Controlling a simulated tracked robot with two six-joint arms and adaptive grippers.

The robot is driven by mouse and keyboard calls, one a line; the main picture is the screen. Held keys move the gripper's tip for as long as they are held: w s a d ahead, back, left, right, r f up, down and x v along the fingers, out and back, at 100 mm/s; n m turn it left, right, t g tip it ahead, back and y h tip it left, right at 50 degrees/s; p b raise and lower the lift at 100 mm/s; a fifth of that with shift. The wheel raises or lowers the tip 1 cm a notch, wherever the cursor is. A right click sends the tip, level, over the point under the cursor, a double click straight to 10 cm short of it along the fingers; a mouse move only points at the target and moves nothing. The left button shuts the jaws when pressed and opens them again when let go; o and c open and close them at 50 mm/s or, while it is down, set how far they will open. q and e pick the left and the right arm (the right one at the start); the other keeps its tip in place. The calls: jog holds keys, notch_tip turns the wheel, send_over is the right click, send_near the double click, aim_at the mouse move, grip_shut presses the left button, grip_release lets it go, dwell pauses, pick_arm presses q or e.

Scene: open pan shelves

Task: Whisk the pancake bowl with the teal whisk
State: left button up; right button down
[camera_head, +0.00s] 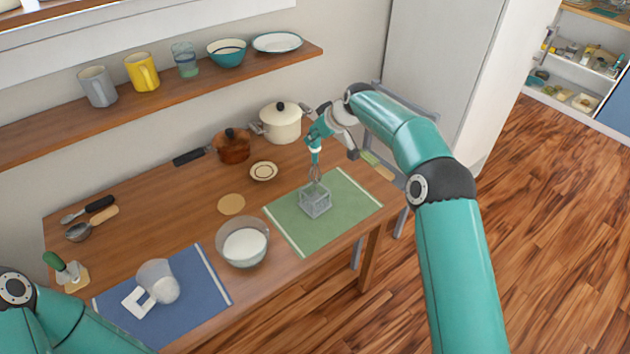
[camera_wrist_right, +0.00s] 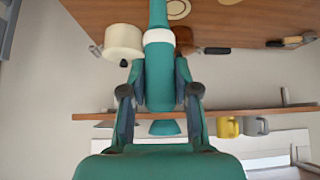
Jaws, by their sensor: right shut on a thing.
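The teal whisk (camera_head: 316,157) has a pale band and a wire head. It hangs upright, wires down, from my right gripper (camera_head: 319,134), which is shut on its handle. In the right wrist view the teal handle (camera_wrist_right: 158,75) with a white band sits between the fingers. The wire head is at the top of a grey, open square holder (camera_head: 315,203) on the green mat; I cannot tell whether its tip is inside. The pancake bowl (camera_head: 243,245), clear with white contents, stands on the table left of the green mat. My left gripper is not in view.
A blue mat (camera_head: 205,303) with a clear white-handled jug (camera_head: 160,281) lies left of the bowl. A brown pot (camera_head: 233,148), a cream pot (camera_head: 281,124) and a small plate (camera_head: 263,171) stand behind. A flat tan disc (camera_head: 231,204) lies between plate and bowl.

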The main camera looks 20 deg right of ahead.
jog(key=shift+r, duration=0.2)
jog(key=shift+r+p, duration=0.8)
jog(key=shift+r, duration=0.05)
jog(key=shift+r+p, duration=0.35)
jog(key=shift+r, duration=0.4)
